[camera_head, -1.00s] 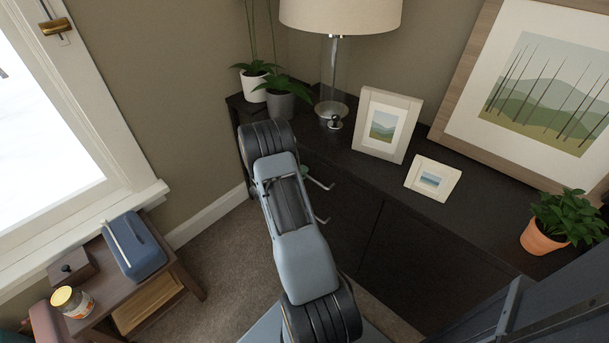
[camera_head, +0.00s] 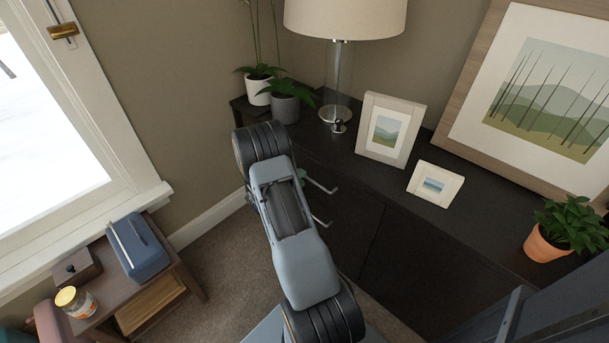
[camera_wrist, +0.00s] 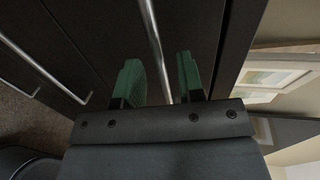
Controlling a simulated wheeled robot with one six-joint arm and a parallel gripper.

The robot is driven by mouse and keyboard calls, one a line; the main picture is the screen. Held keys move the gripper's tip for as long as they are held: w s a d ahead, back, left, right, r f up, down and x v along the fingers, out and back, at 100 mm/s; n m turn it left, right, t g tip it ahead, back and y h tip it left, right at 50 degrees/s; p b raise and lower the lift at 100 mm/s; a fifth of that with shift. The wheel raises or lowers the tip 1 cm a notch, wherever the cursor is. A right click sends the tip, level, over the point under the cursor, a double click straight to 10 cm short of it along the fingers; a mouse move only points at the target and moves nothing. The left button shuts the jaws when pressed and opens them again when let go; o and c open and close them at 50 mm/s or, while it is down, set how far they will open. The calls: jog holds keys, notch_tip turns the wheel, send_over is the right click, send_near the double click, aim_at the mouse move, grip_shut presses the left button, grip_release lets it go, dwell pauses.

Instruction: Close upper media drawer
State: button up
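The dark media cabinet (camera_head: 400,230) stands along the wall, with two bar handles on its drawer fronts at the left end. The upper drawer's handle (camera_head: 322,187) shows just right of my arm, with the lower handle (camera_head: 321,221) below it. In the wrist view, my gripper (camera_wrist: 160,80) has its two green fingers apart, on either side of a bar handle (camera_wrist: 154,45). I see no clear contact with the bar. A second handle (camera_wrist: 45,70) runs at the left. My arm hides much of the drawer fronts, so I cannot tell how far the upper drawer stands out.
On the cabinet stand a glass lamp (camera_head: 337,105), potted plants (camera_head: 285,105), two small frames (camera_head: 390,130) and a large picture (camera_head: 545,95). A terracotta plant (camera_head: 545,243) is at the right. A low wooden table (camera_head: 185,270) stands left under the window. Carpet lies between.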

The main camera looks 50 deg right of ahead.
jog(key=a+r+p, duration=0.1)
jog(key=a+r, duration=0.1)
jog(key=a, duration=0.8)
jog(key=shift+a+p, duration=0.15)
jog(key=shift+p, duration=0.15)
jog(key=shift+s+r, duration=0.1)
jog(key=s+a+f+m+g+y, duration=0.1)
jog(key=s+a+m+g+y, duration=0.2)
jog(key=s+m, duration=0.65)
jog(key=s+a+r+m+g+y+p, duration=0.1)
jog(key=a+r+m+y+p, duration=0.2)
jog(key=r+m, duration=0.35)
jog(key=a+r+m+g+y+p, duration=0.1)
jog(key=a+r+m+y+p, duration=0.25)
jog(key=m, duration=0.55)
jog(key=s+a+r+m+t+y+p, duration=0.1)
jog(key=a+r+m+t+y+p, duration=0.1)
jog(key=r, duration=0.8)
jog(key=s+a+r+m+t+y+p, duration=0.1)
jog(key=a+r+m+p, duration=0.4)
jog(key=r, duration=0.5)
jog(key=s+a+r+m+t+y+p, duration=0.1)
jog(key=a+r+m+t+y+p, duration=0.2)
jog(key=r, duration=0.7)
jog(key=a+m+t+p, duration=0.1)
jog(key=a+t+p, duration=0.1)
jog(key=a+p, duration=0.1)
